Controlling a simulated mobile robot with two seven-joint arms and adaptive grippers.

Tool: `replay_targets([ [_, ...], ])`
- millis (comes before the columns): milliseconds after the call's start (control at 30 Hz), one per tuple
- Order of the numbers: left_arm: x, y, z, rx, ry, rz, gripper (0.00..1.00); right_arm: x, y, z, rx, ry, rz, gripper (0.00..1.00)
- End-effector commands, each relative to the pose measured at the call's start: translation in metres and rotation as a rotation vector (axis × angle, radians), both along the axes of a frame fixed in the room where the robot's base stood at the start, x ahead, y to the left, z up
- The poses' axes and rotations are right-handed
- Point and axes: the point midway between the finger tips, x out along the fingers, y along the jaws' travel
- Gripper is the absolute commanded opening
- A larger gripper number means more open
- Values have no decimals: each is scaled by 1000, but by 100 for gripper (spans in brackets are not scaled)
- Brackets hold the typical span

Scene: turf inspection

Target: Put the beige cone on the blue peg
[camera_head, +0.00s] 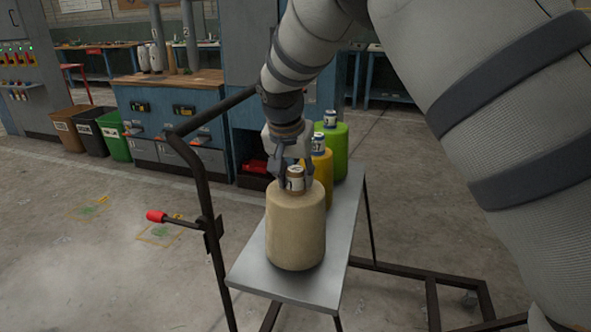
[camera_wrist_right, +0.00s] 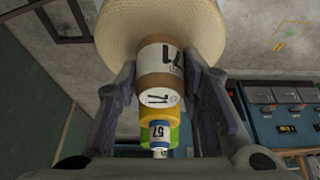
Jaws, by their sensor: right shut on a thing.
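The beige cone (camera_head: 296,232) is a fat beige yarn package with a brown core and a white label on top. It is upright over the near half of the grey cart top (camera_head: 255,272); I cannot tell whether its base touches the surface. My right gripper (camera_head: 293,178) comes from above and is shut on the core. In the right wrist view the fingers (camera_wrist_right: 161,100) flank the brown core, labelled 71, with the beige body (camera_wrist_right: 115,30) beyond. I see no blue peg in either view. My left gripper is not in view.
A yellow cone (camera_head: 322,176) and a green cone (camera_head: 341,142) stand behind on the cart top. The cart's dark handle (camera_head: 197,170) rises at left, with a red-tipped lever (camera_head: 156,216). A blue workbench (camera_head: 170,105) and bins (camera_head: 113,137) stand behind. Floor at left is open.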

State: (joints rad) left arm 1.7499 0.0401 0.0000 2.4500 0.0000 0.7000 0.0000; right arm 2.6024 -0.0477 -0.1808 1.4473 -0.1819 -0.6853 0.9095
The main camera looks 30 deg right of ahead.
Motion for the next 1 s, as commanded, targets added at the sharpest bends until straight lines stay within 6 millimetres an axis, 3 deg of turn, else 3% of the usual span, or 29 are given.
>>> replay_targets([
  [100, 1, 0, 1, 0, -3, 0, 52, 1, 0, 2, -1, -9, 1, 0],
  [133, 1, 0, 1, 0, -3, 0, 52, 0, 0, 0, 1, -2, 0, 42],
  [200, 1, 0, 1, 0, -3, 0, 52, 0, 0, 0, 1, -2, 0, 55],
  [533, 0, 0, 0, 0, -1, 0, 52, 0, 0, 3, 0, -1, 0, 55],
  [833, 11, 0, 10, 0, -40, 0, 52, -19, 22, 76, -1, -10, 1, 55],
  [1000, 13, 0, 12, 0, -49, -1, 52, -27, 32, 103, 1, -4, 0, 55],
])
